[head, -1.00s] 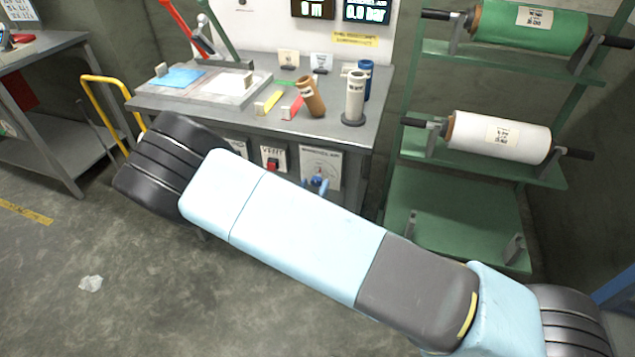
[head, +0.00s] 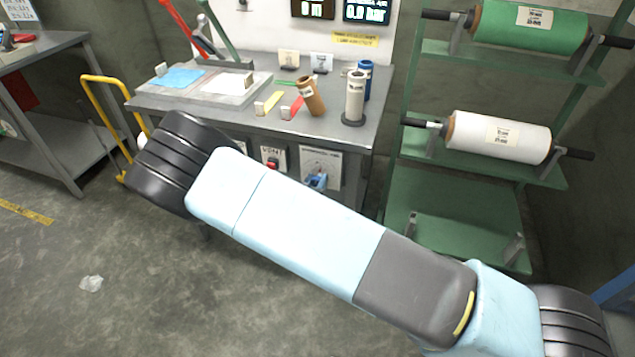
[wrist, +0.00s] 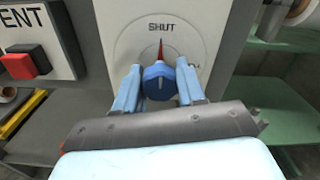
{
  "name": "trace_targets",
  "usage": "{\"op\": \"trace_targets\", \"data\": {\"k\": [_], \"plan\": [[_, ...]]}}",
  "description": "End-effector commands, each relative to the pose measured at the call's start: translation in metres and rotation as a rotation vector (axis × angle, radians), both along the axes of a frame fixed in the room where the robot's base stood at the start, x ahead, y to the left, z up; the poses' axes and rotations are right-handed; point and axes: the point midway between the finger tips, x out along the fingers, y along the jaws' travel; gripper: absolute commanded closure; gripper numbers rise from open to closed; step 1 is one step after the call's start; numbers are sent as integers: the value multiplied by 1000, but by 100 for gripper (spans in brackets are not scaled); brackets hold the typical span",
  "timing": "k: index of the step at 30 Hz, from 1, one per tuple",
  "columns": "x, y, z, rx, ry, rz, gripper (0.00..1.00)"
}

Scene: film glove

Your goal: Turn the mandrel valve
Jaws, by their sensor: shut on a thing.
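The mandrel valve is a blue knob (wrist: 158,82) on a pale panel (wrist: 125,25) with a round dial. A red pointer above the knob points up toward the word SHUT. My gripper (wrist: 157,80) is shut on the knob, one light blue finger on each side. In the head view the valve panel (head: 322,163) is on the front of the grey workbench, and my arm covers much of the area below it. A bit of blue shows at the knob there, but knob and fingers cannot be told apart.
A red VENT button (wrist: 25,62) is left of the valve. The workbench top (head: 215,107) holds several tubes and sheets. A green rack (head: 450,190) with green and white rolls stands to the right. A yellow handle (head: 97,85) is at the left. The floor at lower left is mostly clear.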

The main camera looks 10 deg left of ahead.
Motion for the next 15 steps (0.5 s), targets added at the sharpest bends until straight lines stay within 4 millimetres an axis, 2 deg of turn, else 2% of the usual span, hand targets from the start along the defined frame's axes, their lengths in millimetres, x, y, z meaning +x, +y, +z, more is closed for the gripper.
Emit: {"op": "trace_targets", "data": {"k": [1, 5, 6, 15], "plan": [[0, 1, 0, 0, 0, 1, 77], [0, 1, 0, 1, 0, 1, 90], [0, -5, 0, -1, 0, -1, 91], [0, 0, 0, 47, -3, -1, 91]]}}
